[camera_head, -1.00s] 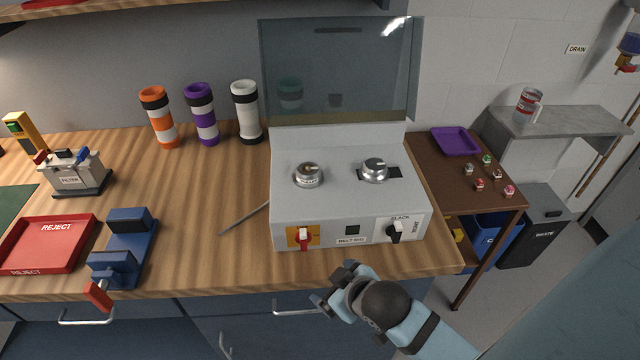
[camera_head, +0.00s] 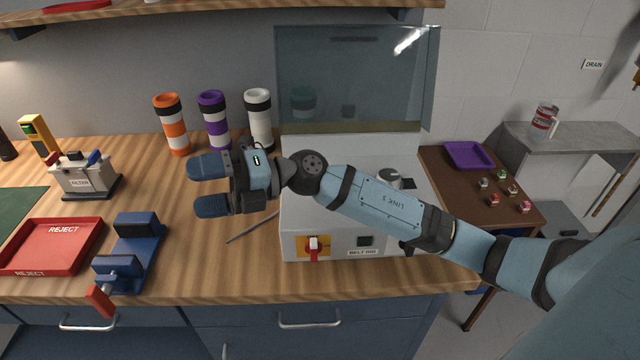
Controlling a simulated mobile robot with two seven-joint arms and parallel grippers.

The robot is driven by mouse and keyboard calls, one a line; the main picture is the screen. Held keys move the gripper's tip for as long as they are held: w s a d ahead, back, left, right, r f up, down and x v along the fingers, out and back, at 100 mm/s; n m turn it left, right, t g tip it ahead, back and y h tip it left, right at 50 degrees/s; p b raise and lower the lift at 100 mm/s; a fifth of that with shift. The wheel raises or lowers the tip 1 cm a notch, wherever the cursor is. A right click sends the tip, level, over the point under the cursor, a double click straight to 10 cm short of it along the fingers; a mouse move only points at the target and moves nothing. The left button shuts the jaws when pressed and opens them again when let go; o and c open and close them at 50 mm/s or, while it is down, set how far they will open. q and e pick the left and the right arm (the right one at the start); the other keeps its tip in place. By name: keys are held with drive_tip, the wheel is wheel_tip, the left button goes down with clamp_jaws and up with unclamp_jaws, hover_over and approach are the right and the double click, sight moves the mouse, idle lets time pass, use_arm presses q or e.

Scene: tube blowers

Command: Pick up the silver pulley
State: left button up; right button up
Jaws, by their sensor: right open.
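A silver round part (camera_head: 390,179), which looks like a pulley, sits on top of the white machine box (camera_head: 300,222) at the right, partly covered by my right arm. The other silver round part on the box's left side is hidden behind my right wrist. My right gripper (camera_head: 198,187) is open and empty. Its two blue fingers point left over the wooden counter, to the left of the box. My left gripper is not in view.
A clear upright shield (camera_head: 350,80) stands behind the box. Orange, purple and white cylinders (camera_head: 215,120) stand along the wall. A thin rod (camera_head: 253,229) lies left of the box. A red reject tray (camera_head: 50,246) and blue vise (camera_head: 130,250) are at the left.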

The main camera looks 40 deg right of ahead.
drive_tip(key=w+d+f+n+g+h, duration=0.3)
drive_tip(key=w+d+f+n+h, duration=0.15)
drive_tip(key=d+h, duration=0.55)
drive_tip(key=w+d+r+m+g+h, duration=0.1)
drive_tip(key=w+d+r+m+h, duration=0.15)
drive_tip(key=d+h, duration=1.05)
drive_tip(key=d+f+y, duration=0.1)
drive_tip(key=f, duration=0.1)
drive_tip(key=d+f+y, duration=0.1)
drive_tip(key=f, duration=0.1)
drive_tip(key=d+f+y, duration=0.2)
drive_tip(key=f, duration=0.1)
drive_tip(key=shift+w, duration=0.1)
drive_tip(key=shift+w+a+f+p, duration=0.1)
drive_tip(key=shift+a+f+p, duration=0.1)
drive_tip(key=shift+f, duration=0.85)
drive_tip(key=shift+a+f+p, duration=0.1)
drive_tip(key=shift+f+p, duration=0.15)
drive_tip(key=shift+f, duration=0.85)
drive_tip(key=shift+w+a+f+p, duration=0.1)
drive_tip(key=shift+f+p, duration=0.1)
drive_tip(key=shift+f, duration=0.85)
drive_tip(key=c, duration=1)
drive_tip(key=shift+r, duration=0.1)
drive_tip(key=shift+c, duration=0.7)
drive_tip(key=shift+r, duration=0.1)
